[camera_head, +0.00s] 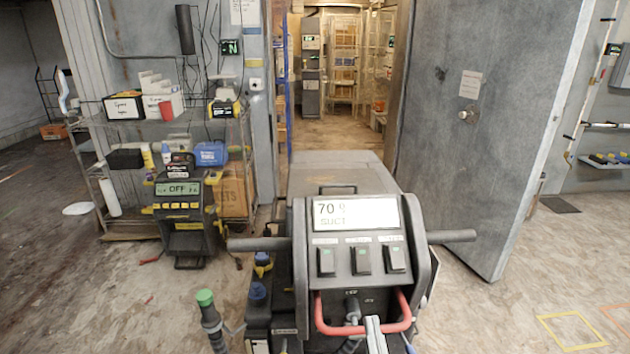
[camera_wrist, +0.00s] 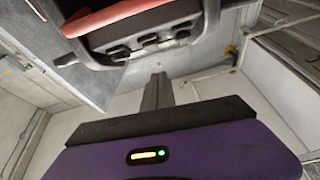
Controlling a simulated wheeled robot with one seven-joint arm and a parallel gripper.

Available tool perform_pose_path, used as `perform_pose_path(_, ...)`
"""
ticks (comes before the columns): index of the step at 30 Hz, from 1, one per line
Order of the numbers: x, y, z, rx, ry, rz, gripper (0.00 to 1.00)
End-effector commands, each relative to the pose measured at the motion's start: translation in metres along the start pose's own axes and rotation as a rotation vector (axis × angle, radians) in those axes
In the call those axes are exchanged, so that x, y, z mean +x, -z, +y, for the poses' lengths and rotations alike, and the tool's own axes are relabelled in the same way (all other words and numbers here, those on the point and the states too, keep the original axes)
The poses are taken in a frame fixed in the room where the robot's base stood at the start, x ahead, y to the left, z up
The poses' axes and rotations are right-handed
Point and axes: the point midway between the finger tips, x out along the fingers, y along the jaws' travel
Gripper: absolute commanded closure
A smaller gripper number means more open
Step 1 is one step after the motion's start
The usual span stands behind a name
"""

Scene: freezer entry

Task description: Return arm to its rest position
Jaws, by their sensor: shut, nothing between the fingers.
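My gripper (camera_wrist: 158,78) shows in the wrist view, with a purple body, a black bar and two grey fingers pressed together, empty. In the head view its grey fingers (camera_head: 373,322) appear to be at the bottom, in front of the console. The grey console (camera_head: 352,285) has a display reading 70, three black switches and a red handle (camera_head: 405,312). The red handle also shows upside down at the top of the wrist view (camera_wrist: 115,18). The fingertips look apart from it. My arm is mostly hidden in the head view.
An open grey door (camera_head: 485,130) stands at the right of a doorway leading to wire racks (camera_head: 343,60). A loaded wire shelf (camera_head: 165,125) and a device reading OFF (camera_head: 180,212) stand at the left. Floor at the right is clear, with taped outlines (camera_head: 572,330).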

Motion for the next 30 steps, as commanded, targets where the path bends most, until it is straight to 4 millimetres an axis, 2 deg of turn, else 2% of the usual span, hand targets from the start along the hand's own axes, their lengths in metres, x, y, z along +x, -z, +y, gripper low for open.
perform_pose_path(1,-0.001,0.014,-0.007,0.019,0.023,0.016,1.00)
perform_pose_path(2,-0.007,0.018,-0.009,0.027,0.038,0.013,1.00)
perform_pose_path(8,-0.056,0.031,-0.003,0.030,0.087,-0.038,1.00)
perform_pose_path(14,-0.125,0.044,0.014,0.014,0.107,-0.137,1.00)
perform_pose_path(21,-0.211,0.069,0.033,-0.012,0.089,-0.292,1.00)
perform_pose_path(30,-0.301,0.109,0.047,-0.049,0.017,-0.498,1.00)
